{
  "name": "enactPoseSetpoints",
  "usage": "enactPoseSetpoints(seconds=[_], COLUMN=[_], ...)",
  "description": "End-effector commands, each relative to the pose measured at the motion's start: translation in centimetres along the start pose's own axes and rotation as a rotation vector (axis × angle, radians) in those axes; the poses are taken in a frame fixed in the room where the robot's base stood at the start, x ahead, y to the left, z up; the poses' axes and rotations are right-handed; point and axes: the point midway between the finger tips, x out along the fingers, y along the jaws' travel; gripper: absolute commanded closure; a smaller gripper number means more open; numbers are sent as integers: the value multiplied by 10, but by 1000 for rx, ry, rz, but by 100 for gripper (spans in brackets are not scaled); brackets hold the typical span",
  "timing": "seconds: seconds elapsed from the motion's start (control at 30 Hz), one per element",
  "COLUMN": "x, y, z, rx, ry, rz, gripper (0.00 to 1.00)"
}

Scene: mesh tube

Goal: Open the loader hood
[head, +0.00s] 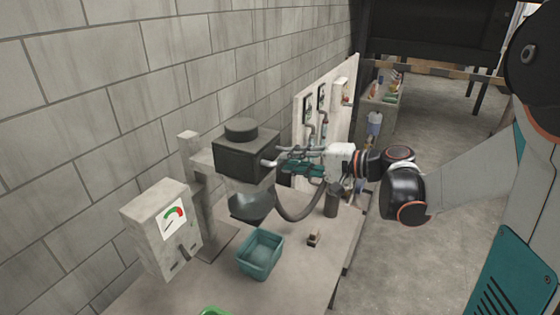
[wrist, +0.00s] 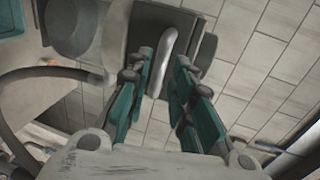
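The loader hood (head: 245,160) is a dark grey box with a round cap on top, mounted on a grey post beside the wall. It looks closed. A pale curved handle (head: 268,163) sticks out from its side facing my gripper; this handle also shows in the wrist view (wrist: 163,62). My gripper (head: 282,160), with teal finger pads, reaches in from the right at the handle's height. In the wrist view the fingers stand apart, one on each side of the handle, with gaps visible. Whether either fingertip touches it I cannot tell.
A dark funnel-shaped part (head: 252,206) hangs below the hood, with a hose (head: 300,212) running from it. A gauge box (head: 165,227) stands at left. A teal bin (head: 260,254), small brown block (head: 314,239) and dark cup (head: 331,205) sit on the table (head: 290,280).

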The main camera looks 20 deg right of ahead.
Motion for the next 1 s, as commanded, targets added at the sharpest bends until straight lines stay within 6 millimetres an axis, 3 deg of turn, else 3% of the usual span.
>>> enactPoseSetpoints(seconds=[0.23,0.67,0.77,1.0], x=[34,42,42,42], y=[0,0,0,-1], z=[1,0,0,0], rx=[-1,0,0,-1], ry=[-2,0,0,0], rz=[0,0,0,2], gripper=[79,79,100,100])
